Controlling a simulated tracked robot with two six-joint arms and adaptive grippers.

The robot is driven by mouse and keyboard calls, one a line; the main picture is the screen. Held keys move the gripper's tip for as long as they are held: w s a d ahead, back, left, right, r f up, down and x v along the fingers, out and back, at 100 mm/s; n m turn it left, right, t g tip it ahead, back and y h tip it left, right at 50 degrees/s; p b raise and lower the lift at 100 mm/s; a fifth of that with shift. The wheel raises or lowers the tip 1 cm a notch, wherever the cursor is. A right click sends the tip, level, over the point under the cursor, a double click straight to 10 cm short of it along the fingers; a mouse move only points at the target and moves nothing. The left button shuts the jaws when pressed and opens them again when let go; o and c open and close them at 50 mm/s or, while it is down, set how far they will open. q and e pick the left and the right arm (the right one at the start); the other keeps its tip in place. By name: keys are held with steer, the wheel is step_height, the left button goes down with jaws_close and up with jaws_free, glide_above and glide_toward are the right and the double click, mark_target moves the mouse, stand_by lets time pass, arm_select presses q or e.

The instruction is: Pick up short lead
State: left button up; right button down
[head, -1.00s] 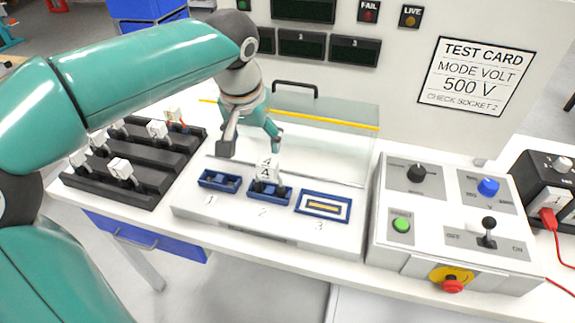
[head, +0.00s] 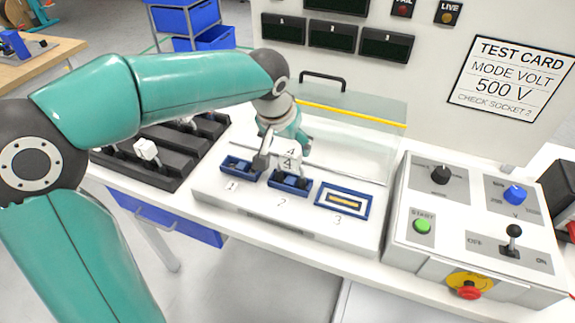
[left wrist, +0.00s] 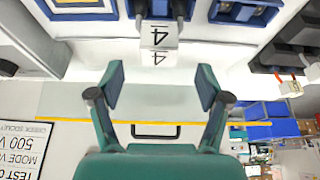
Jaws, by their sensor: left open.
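A white block marked 4 (head: 290,160) stands upright in the blue-framed socket 2 (head: 291,185). In the left wrist view the block (left wrist: 158,38) lies ahead of and between the fingers, apart from them. My left gripper (head: 283,152) is open and empty, just behind and around the block in the head view; its fingers (left wrist: 161,88) are spread wide in the wrist view. No thing in view is clearly the short lead. A white-headed plug (head: 147,150) stands in the black rack (head: 165,178). My right gripper is not in view.
Socket 1 (head: 240,169) and flat socket 3 (head: 343,201) flank the block. A clear hinged cover with a yellow edge (head: 350,113) stands behind. The control box (head: 468,263) is at the right; a red piece (head: 571,231) shows at the right edge.

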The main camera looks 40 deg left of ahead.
mark_target(291, 153)
arm_select(q)
steer(key=shift+w+f, duration=0.15)
steer(key=shift+f, duration=0.4)
steer(key=p+x, duration=0.1)
steer(key=x, duration=0.3)
steer(key=shift+w+f, duration=0.1)
steer(key=shift+c, duration=0.3)
steer(key=c, duration=1.3)
step_height(291, 153, up, 20)
steer(key=shift+r+p, duration=0.1)
steer(key=shift+p, duration=0.65)
